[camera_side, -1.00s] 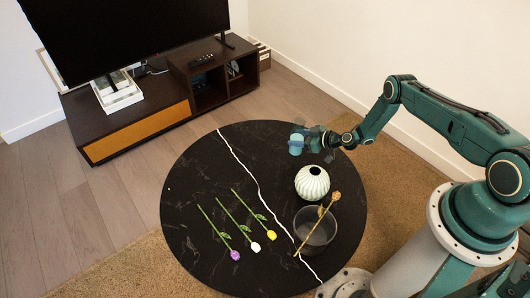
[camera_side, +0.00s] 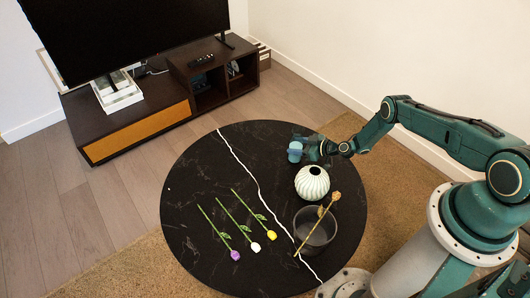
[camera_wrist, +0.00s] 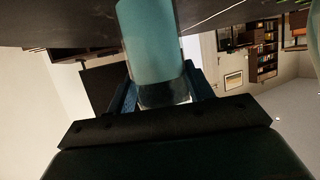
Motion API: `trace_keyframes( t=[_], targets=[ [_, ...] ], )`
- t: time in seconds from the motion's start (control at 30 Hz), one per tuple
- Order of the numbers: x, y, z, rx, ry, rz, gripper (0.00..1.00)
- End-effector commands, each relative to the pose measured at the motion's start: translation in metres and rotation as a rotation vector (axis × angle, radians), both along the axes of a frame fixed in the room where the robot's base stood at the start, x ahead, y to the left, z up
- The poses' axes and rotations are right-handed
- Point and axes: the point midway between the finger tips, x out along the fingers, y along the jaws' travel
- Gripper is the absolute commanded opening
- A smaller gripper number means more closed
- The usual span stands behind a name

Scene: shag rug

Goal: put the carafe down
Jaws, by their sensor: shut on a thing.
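The carafe (camera_side: 295,150) is a small light-blue vessel near the far right edge of the round black table (camera_side: 190,210). My gripper (camera_side: 305,149) is shut on it. In the wrist view the carafe (camera_wrist: 152,45) is a teal cylinder with a clear end, between the two blue fingers of my gripper (camera_wrist: 160,88). The dark table surface shows close beside its far end. I cannot tell whether the carafe touches the table.
A white ribbed vase (camera_side: 312,184) stands just in front of the carafe. A dark glass bowl (camera_side: 316,232) holds a leaning dried flower (camera_side: 330,206). Purple, white and yellow flowers (camera_side: 245,228) lie at the front left. The table's far left is clear.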

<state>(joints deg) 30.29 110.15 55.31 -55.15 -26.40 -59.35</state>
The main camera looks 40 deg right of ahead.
Motion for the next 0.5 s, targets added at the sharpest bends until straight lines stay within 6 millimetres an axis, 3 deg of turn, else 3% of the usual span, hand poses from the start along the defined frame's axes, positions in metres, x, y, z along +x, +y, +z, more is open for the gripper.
trace_keyframes(
  t=[0.5],
  targets=[
    [0.0008, -0.0002, -0.0043, 0.000, -0.003, -0.001, 0.14]
  ],
)
